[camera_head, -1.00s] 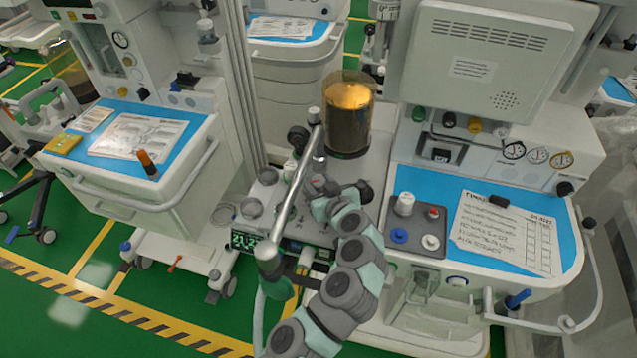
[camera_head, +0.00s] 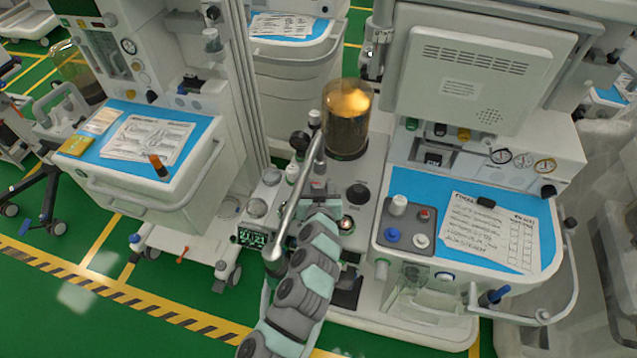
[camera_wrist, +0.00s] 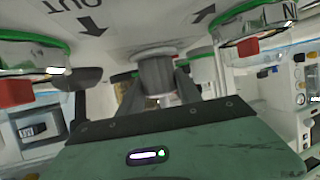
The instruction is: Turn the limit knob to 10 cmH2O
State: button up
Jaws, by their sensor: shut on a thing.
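In the wrist view, a grey cylindrical knob (camera_wrist: 156,74) stands between the two fingers of my gripper (camera_wrist: 158,92), which is shut on it. It appears to be the limit knob; no scale or cmH2O marks on it can be read. In the head view, my gripper (camera_head: 318,190) is at the breathing block, left of a round black cap (camera_head: 358,193). My own wrist and arm hide the held knob and most of the fingers there.
In the wrist view, green-rimmed clear domes stand left (camera_wrist: 30,55) and right (camera_wrist: 252,30) of the knob, near OUT and IN lettering. In the head view, a metal pole (camera_head: 300,200) runs close beside my arm, and an amber canister (camera_head: 347,120) stands behind.

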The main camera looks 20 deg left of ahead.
jog(key=o, duration=1.4)
jog(key=shift+c, duration=0.2)
jog(key=shift+s+d+r, duration=0.1)
jog(key=p+v, duration=0.1)
jog(key=v, duration=0.9)
jog(key=shift+s+d+r, duration=0.1)
jog(key=shift+s+d, duration=0.1)
jog(key=shift+s, duration=0.05)
